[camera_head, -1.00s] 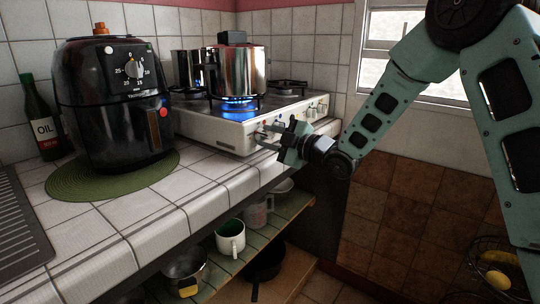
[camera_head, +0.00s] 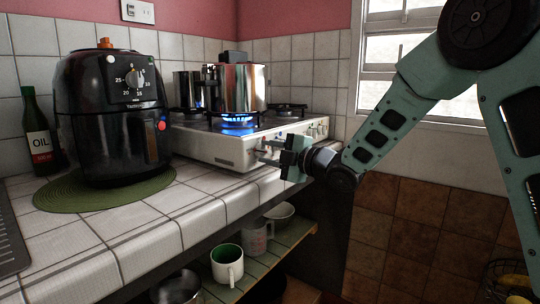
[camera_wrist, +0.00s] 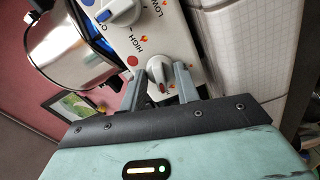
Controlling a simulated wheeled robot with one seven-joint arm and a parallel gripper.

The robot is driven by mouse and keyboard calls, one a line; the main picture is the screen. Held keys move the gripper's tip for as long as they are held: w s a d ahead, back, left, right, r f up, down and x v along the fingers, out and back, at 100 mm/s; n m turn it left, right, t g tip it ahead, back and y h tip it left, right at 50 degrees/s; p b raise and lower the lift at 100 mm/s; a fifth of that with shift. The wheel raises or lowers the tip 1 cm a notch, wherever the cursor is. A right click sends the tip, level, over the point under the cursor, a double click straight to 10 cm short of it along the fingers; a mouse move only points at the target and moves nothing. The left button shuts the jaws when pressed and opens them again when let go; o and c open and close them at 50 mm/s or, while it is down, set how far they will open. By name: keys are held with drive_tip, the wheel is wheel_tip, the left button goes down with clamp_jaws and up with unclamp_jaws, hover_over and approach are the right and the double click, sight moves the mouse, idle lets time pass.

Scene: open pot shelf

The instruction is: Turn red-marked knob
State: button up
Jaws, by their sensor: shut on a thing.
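The red-marked knob (camera_wrist: 157,69) is pale, on the stove's white front panel, with a red line on its grip and a red dot (camera_wrist: 133,61) on the panel beside it. In the wrist view my gripper (camera_wrist: 161,78) has one finger on each side of it and is shut on it. In the head view my gripper (camera_head: 268,153) reaches the stove's (camera_head: 220,152) front, largely hiding this knob. A blue flame (camera_head: 238,121) burns under a steel pot (camera_head: 241,88).
A blue-marked knob (camera_wrist: 120,12) sits farther along the panel. A black air fryer (camera_head: 110,115) stands on a green mat (camera_head: 60,198) left of the stove, with an oil bottle (camera_head: 38,135). A shelf below holds a white mug (camera_head: 227,264) and a bowl (camera_head: 279,216).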

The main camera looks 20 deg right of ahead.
drive_tip(key=o, duration=1)
drive_tip(key=shift+c, duration=0.2)
drive_tip(key=v, duration=1.7)
drive_tip(key=shift+s+d, duration=0.15)
